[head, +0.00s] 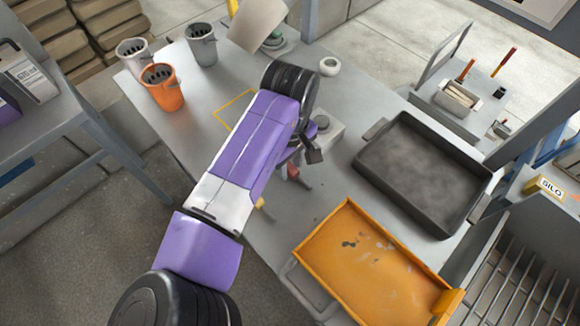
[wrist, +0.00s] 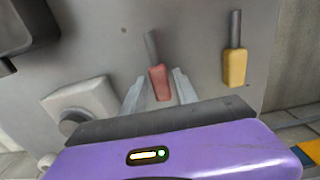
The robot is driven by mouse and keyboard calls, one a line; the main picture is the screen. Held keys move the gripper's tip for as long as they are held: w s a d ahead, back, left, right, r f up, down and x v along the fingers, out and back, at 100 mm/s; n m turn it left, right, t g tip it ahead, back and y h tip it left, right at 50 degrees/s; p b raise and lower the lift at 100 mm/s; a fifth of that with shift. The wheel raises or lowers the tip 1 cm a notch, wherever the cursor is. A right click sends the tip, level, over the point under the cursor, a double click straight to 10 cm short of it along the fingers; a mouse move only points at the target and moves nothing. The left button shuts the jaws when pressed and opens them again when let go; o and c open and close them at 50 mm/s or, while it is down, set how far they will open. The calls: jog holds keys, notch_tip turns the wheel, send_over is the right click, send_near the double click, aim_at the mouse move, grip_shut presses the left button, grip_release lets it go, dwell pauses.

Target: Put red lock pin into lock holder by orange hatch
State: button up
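The red lock pin (wrist: 160,82) lies on the grey table, its grey shaft pointing away from the gripper in the wrist view. Its red handle also shows in the head view (head: 293,172), partly hidden by my arm. My gripper (wrist: 159,76) is open, with one pale finger on each side of the red handle and visible gaps between. In the head view my gripper (head: 312,150) is low over the table. An orange tray-like panel (head: 340,245) lies at the front right. I cannot make out for certain which part is the lock holder or the orange hatch.
A yellow-handled pin (wrist: 235,67) lies beside the red one. A pale block with a round knob (wrist: 82,108) stands close by. A dark tray (head: 420,175) fills the right side. Orange (head: 162,88), grey (head: 201,45) and white (head: 132,50) pots stand at the far left.

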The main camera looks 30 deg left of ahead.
grip_shut()
